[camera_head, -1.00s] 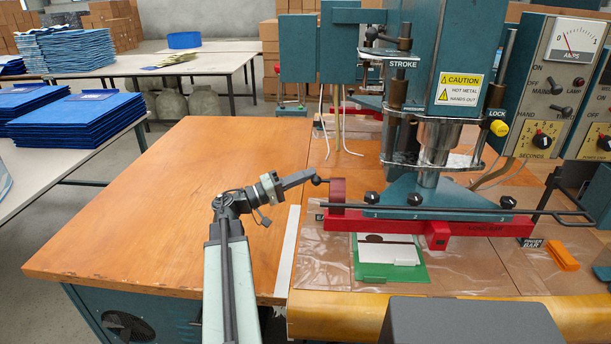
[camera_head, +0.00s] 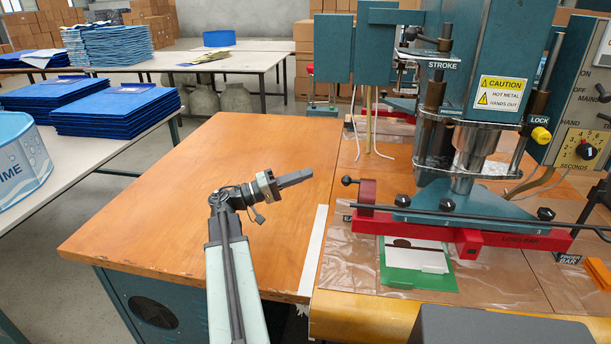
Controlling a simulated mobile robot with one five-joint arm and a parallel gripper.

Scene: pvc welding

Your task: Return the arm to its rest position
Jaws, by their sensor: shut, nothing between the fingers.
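My gripper (camera_head: 296,178) is at the end of my arm, low over the wooden table (camera_head: 190,220), its fingers pointing right. It is shut and empty. My arm is bent at the elbow and stretches forward from the bottom of the view.
The teal welding press (camera_head: 480,200) with its red base (camera_head: 430,232) stands to the right. A green and white card (camera_head: 418,262) lies under it. Blue stacks (camera_head: 115,115) and a blue-white tub (camera_head: 20,160) sit on a white table at left. The wooden table's left part is clear.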

